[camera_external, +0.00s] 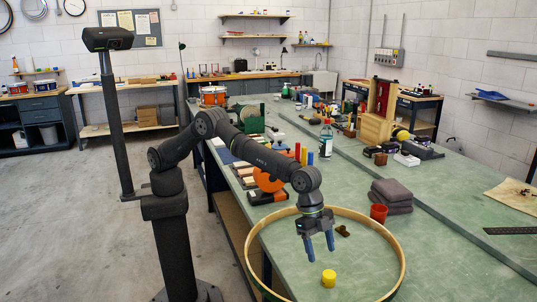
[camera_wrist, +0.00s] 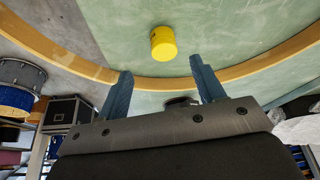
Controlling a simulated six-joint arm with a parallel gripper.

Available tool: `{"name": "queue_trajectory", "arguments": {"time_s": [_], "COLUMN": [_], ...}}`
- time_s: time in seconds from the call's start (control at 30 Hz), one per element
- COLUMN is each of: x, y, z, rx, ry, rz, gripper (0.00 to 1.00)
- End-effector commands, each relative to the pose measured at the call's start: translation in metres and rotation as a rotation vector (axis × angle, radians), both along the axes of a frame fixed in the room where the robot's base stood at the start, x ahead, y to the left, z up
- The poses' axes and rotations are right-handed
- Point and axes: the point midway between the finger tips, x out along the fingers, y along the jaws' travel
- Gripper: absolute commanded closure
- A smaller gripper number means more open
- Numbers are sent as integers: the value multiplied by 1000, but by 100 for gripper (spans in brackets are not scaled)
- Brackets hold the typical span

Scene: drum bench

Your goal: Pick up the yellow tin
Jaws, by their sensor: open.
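The yellow tin (camera_external: 328,278) is a small short cylinder standing on the green bench top (camera_external: 350,255), inside a large wooden hoop (camera_external: 402,262). In the wrist view the yellow tin (camera_wrist: 163,43) shows beyond the fingertips, between their lines and a little apart from them. My gripper (camera_external: 319,247) hangs over the hoop with its blue fingers pointing down, above and behind the tin. The fingers are apart and empty; they also show in the wrist view, where my gripper (camera_wrist: 160,66) has a clear gap. Nothing hides the tin.
A red cup (camera_external: 378,213) and folded grey cloths (camera_external: 392,195) stand by the hoop's right rim. A small brown piece (camera_external: 343,231) lies inside the hoop near my gripper. An orange tool (camera_external: 268,182) sits behind the hoop. The bench around the tin is clear.

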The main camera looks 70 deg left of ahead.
Motion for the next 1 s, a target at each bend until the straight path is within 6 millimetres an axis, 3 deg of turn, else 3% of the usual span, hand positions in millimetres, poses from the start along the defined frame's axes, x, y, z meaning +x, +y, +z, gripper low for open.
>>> {"name": "queue_trajectory", "arguments": {"time_s": [0.1,0.43,0.7,1.0], "x": [2,6,12,12], "y": [-7,-16,-28,-32], "z": [-19,-40,-72,-79], "rx": [1,0,1,-1], "ry": [0,0,1,-1], "rz": [0,1,1,1], "gripper": [38,38,38,38]}}
